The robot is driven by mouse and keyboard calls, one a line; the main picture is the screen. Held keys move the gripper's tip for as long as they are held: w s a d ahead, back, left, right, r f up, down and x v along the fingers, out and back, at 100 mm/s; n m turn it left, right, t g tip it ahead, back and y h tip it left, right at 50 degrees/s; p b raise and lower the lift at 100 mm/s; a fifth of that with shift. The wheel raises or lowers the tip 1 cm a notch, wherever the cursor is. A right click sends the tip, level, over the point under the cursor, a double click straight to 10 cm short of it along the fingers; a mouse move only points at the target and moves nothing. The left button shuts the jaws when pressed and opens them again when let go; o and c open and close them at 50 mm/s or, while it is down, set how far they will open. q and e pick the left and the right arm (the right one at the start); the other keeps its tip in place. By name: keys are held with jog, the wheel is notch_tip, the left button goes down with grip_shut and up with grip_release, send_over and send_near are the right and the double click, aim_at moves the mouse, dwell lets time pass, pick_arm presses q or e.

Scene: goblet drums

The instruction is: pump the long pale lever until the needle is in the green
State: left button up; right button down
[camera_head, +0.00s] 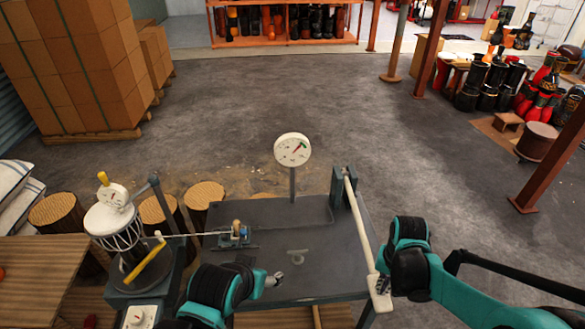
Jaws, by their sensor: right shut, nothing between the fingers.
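The long pale lever (359,223) runs from a dark upright bracket (341,190) at the table's right side towards me, ending in a pale block (380,299). The round white gauge (292,150) stands on a post behind the table. Its green part is at the upper right and the needle points up and right, close to it; the exact reading is too small to tell. My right gripper (382,284) is shut and empty, right at the lever's near end; contact is unclear. My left gripper (274,280) is over the table's front, its fingers too small to judge.
The grey table (330,265) carries a small clamp fixture (236,234) with a thin rod. A drum frame (118,224) with a yellow handle (145,261) stands at the left. Wooden drum shells (203,194) stand behind.

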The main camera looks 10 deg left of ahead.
pick_arm(q)
notch_tip(320, 180, up, 11)
jog(key=p, duration=0.9)
jog(key=shift+f+p, duration=0.2)
jog(key=shift+p, duration=0.1)
pick_arm(e)
notch_tip(320, 180, up, 14)
jog(key=shift+s+d+f, duration=0.15)
jog(key=shift+s, duration=0.3)
pick_arm(q)
notch_tip(320, 180, up, 4)
jog(key=p, duration=0.4)
pick_arm(e)
notch_tip(320, 180, up, 5)
pick_arm(q)
notch_tip(320, 180, down, 14)
jog(key=b, duration=1.4)
jog(key=shift+f, duration=0.2)
pick_arm(e)
jog(key=s+d+f+n+t, duration=0.2)
jog(key=s+d+f+t, duration=0.2)
jog(key=s, duration=0.5)
jog(key=shift+s+d+f+t, duration=0.2)
jog(key=shift+f+t, duration=0.85)
jog(key=shift+t, duration=0.55)
